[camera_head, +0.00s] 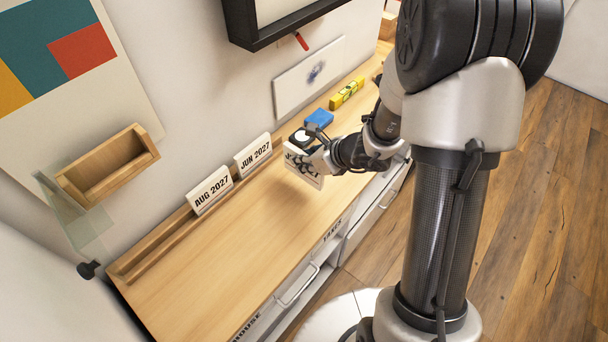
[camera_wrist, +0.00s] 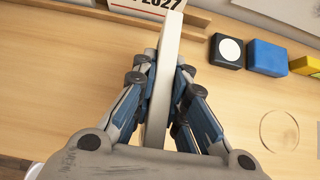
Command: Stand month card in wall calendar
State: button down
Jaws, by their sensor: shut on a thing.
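My gripper (camera_head: 318,160) is shut on a white month card (camera_head: 297,160), held above the desk toward its far part. In the wrist view the card (camera_wrist: 166,60) is seen edge-on, upright between the fingers. The AUG 2027 card (camera_head: 210,190) and JUN 2027 card (camera_head: 253,155) stand in a wooden rail (camera_head: 150,247) along the desk's back. An open-topped wooden holder (camera_head: 128,172), seemingly the wall calendar's, is on the wall at left; no card shows in it.
A black round-faced block (camera_head: 300,138), a blue block (camera_head: 319,118) and a yellow level (camera_head: 347,93) lie behind my gripper. A glassy pale panel (camera_head: 88,232) is below the holder. The desk's near left top (camera_head: 220,255) is clear. A black-framed box hangs above.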

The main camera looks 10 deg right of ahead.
jog(key=shift+f+b, duration=0.9)
jog(key=shift+f, duration=1.2)
jog(key=shift+f, duration=0.1)
jog(key=shift+f, duration=0.15)
jog(key=c, duration=1.6)
grip_release()
